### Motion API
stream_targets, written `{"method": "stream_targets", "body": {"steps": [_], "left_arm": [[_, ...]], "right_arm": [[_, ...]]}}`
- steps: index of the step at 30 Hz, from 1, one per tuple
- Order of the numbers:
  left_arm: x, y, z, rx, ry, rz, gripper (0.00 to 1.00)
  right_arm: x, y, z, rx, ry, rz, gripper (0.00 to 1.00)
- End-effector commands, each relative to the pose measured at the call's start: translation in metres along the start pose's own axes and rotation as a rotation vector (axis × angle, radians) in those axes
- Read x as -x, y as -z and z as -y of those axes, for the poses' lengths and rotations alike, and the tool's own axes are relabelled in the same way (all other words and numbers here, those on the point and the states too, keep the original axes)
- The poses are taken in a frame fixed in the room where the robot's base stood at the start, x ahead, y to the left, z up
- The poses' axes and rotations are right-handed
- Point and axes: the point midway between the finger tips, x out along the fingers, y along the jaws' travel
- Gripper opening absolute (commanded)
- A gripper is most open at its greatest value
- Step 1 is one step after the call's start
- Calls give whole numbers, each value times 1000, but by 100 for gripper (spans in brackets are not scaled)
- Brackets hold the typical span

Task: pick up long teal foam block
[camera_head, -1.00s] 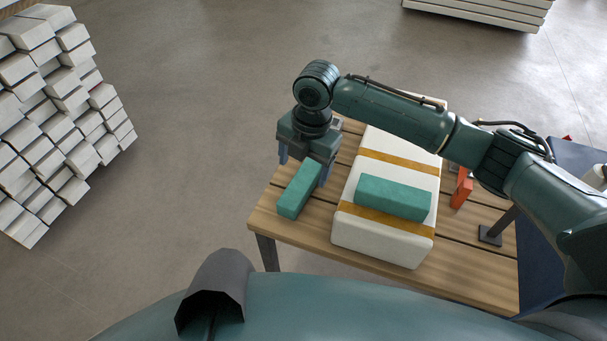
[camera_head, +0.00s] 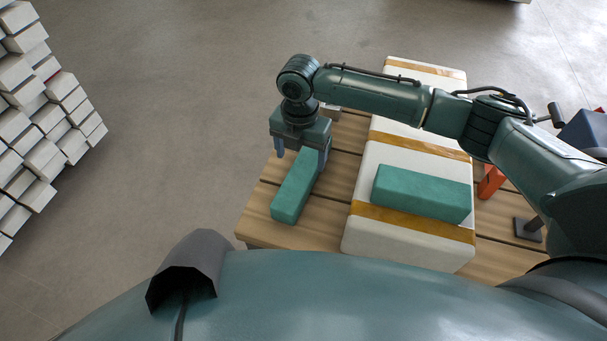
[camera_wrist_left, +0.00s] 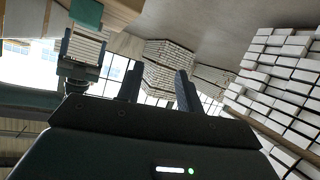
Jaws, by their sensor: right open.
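A long teal foam block (camera_head: 292,196) lies on the wooden table (camera_head: 325,212), left of a white box. My right gripper (camera_head: 301,156) is open and points down over the block's far end, one finger to each side; whether they touch it is hard to tell. A second teal block (camera_head: 422,193) lies on top of the white box (camera_head: 385,232). In the left wrist view my left gripper (camera_wrist_left: 158,90) is open and empty, away from the table. My right gripper (camera_wrist_left: 82,48) and a teal piece (camera_wrist_left: 87,12) also show there.
The white box has orange-brown bands and stands close to the right of the long block. Stacked white blocks (camera_head: 40,125) stand on the floor at left. Floor between stack and table is clear.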

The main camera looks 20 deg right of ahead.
Motion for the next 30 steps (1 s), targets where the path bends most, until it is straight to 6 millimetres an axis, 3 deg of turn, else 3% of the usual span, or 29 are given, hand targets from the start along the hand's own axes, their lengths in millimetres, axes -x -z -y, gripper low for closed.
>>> {"method": "stream_targets", "body": {"steps": [5, 15, 24, 30], "left_arm": [[0, 1, 1, -2, 2, -10, 36], [5, 0, 4, -7, 12, -23, 36], [6, 1, 4, -10, 12, -25, 36], [6, 1, 4, -10, 12, -25, 36]], "right_arm": [[-13, 0, 1, 0, 0, 0, 75], [-58, -2, 7, 0, 0, 0, 75], [-61, -2, 7, 1, -2, 1, 75], [-61, -2, 7, 1, -1, 1, 59]]}}
